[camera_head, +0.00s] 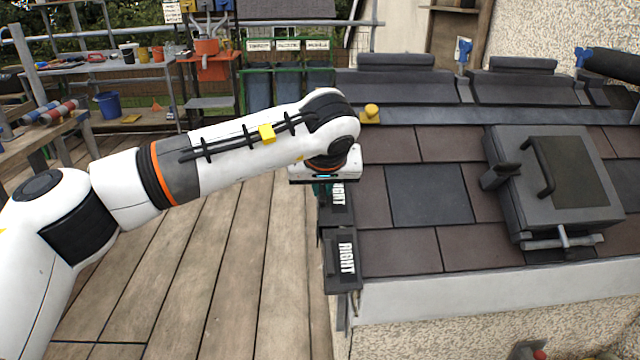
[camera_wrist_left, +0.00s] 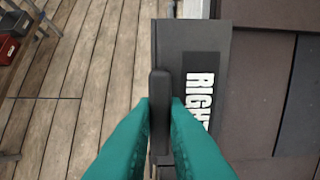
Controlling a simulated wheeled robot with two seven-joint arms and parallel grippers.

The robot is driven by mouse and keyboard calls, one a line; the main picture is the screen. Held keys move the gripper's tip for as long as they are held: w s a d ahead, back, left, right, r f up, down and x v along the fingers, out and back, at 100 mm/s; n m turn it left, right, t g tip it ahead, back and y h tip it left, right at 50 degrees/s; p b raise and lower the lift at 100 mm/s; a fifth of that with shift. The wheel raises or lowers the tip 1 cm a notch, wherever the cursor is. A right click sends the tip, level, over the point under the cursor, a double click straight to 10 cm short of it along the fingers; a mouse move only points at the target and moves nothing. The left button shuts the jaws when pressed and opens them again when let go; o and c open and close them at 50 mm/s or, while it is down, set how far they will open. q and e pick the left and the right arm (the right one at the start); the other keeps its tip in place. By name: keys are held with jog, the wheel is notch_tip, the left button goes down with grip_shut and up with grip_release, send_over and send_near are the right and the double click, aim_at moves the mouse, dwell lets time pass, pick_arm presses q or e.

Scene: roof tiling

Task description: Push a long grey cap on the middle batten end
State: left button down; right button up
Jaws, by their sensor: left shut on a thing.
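A dark grey cap (camera_head: 337,203) with a white RIGHT label sits at the left edge of the roof, partly hidden by my left wrist. My left gripper (camera_head: 323,188), with teal fingers, is directly over it. In the left wrist view my gripper (camera_wrist_left: 160,104) is shut on the upright fin of the grey cap (camera_wrist_left: 190,45). The cap lies along the tile edge there. Another grey RIGHT cap (camera_head: 342,262) sits at the lower corner of the same edge. The batten end under the held cap is hidden, so I cannot tell how far the cap is on. My right gripper is not in view.
Brown and grey tiles (camera_head: 430,193) cover the roof to the right. A grey roof box (camera_head: 555,185) with handles stands on them. A yellow knob (camera_head: 371,112) is near the upper left roof corner. Wooden decking (camera_head: 215,260) lies open to the left; a workbench (camera_head: 95,66) stands behind.

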pick_arm(q)
jog(key=shift+d, duration=0.1)
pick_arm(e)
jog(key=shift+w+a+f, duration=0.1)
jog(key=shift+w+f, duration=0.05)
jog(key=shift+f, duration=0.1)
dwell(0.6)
pick_arm(q)
jog(key=shift+d, duration=0.1)
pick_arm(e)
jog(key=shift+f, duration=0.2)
pick_arm(q)
jog(key=c, duration=1.4)
grip_release()
jog(key=shift+o, duration=0.2)
jog(key=shift+r, duration=0.15)
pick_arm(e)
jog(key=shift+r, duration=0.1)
